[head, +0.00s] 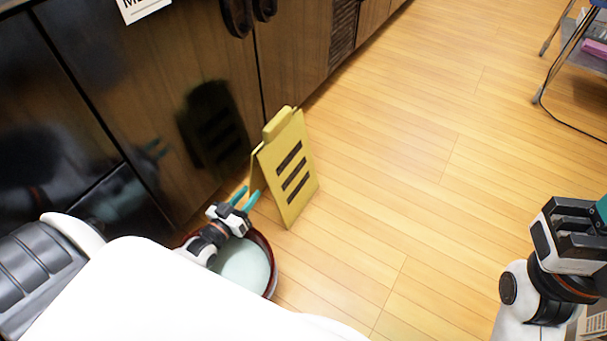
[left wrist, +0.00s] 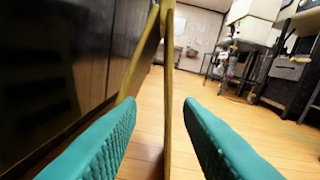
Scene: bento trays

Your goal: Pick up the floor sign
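The yellow floor sign (head: 287,167) stands upright on the wooden floor, close to the dark cabinet front, with three dark bars on its face. My left gripper (head: 247,197) is at the sign's left edge, low down. In the left wrist view the sign shows edge-on (left wrist: 167,90), between the two teal fingers of my left gripper (left wrist: 160,125). The fingers are apart, with gaps to the sign's front panel; the other panel runs behind the left finger. My right gripper (head: 575,225) is at the lower right, far from the sign; its fingertips are mostly out of view.
A dark red bucket (head: 268,262) with pale contents sits below my left gripper, near the cabinet (head: 290,50). The floor (head: 400,170) right of the sign is clear. A cart (head: 585,45) with a pink item stands at the upper right.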

